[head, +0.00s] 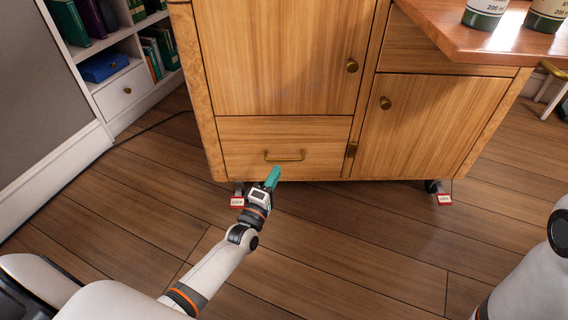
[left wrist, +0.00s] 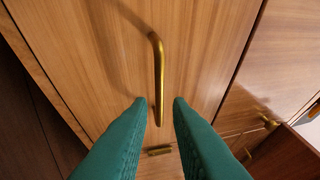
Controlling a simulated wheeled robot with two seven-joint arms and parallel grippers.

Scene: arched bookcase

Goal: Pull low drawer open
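The low drawer (head: 240,150) is a wooden front at the bottom left of the cabinet, and it looks closed. Its brass bar handle (head: 285,156) runs level across the middle. My left gripper (head: 275,172) has teal fingers and is just below the handle in the head view. In the left wrist view the handle (left wrist: 158,75) stands upright in the picture, ahead of the fingertips. The left fingers (left wrist: 157,110) are apart with the handle's near end in the gap between them; I cannot tell any contact. My right gripper is not visible.
The cabinet stands on casters with red lock tags (head: 237,202). A wooden door (head: 412,125) with a round knob is to the right. A countertop (head: 480,42) with jars juts out above. A white bookcase (head: 125,75) is at the left. The wood floor (head: 340,250) in front is clear.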

